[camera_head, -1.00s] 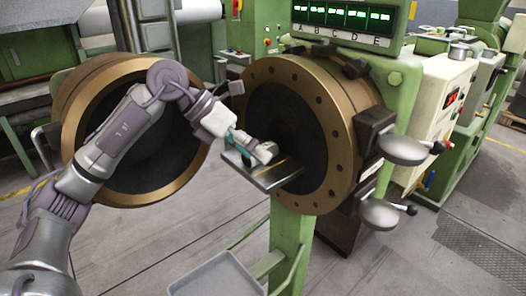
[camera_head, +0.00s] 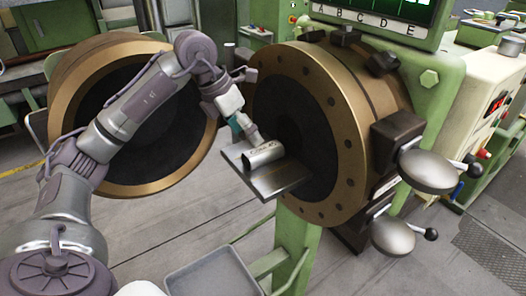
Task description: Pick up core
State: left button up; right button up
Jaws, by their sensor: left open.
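The core, a short silvery metal cylinder (camera_head: 263,153), lies on its side on a flat metal plate (camera_head: 285,183). The plate juts out in front of the dark round opening of the extruder head (camera_head: 335,140), which has a gold-brown bolted rim. My left arm reaches in from the left, and my left gripper (camera_head: 251,133) is open just behind and above the core's left end. Its fingertips are small here, and I cannot tell whether they touch the core. My right gripper is not in view.
A round gold-rimmed hinged door (camera_head: 66,135) stands open behind my left arm. A grey tray (camera_head: 213,276) is below the plate. Two rounded metal clamp knobs (camera_head: 428,171) stick out at the right. A lettered display panel (camera_head: 385,12) is above.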

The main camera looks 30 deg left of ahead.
aim_at(258, 149)
pick_arm(q)
jog(key=shift+w+d+f, duration=0.2)
jog(key=shift+w+f, duration=0.1)
jog(key=shift+f, duration=0.3)
jog(key=shift+w+f, duration=0.25)
jog(key=shift+f, duration=0.05)
jog(key=shift+p+x, duration=1.15)
jog(key=shift+x, duration=0.1)
jog(key=shift+p+x, duration=0.3)
jog(key=shift+x, duration=0.8)
jog(key=shift+d+f, duration=0.15)
jog(key=shift+f, duration=0.1)
jog(key=shift+w, duration=0.1)
jog(key=c, duration=0.7)
grip_shut()
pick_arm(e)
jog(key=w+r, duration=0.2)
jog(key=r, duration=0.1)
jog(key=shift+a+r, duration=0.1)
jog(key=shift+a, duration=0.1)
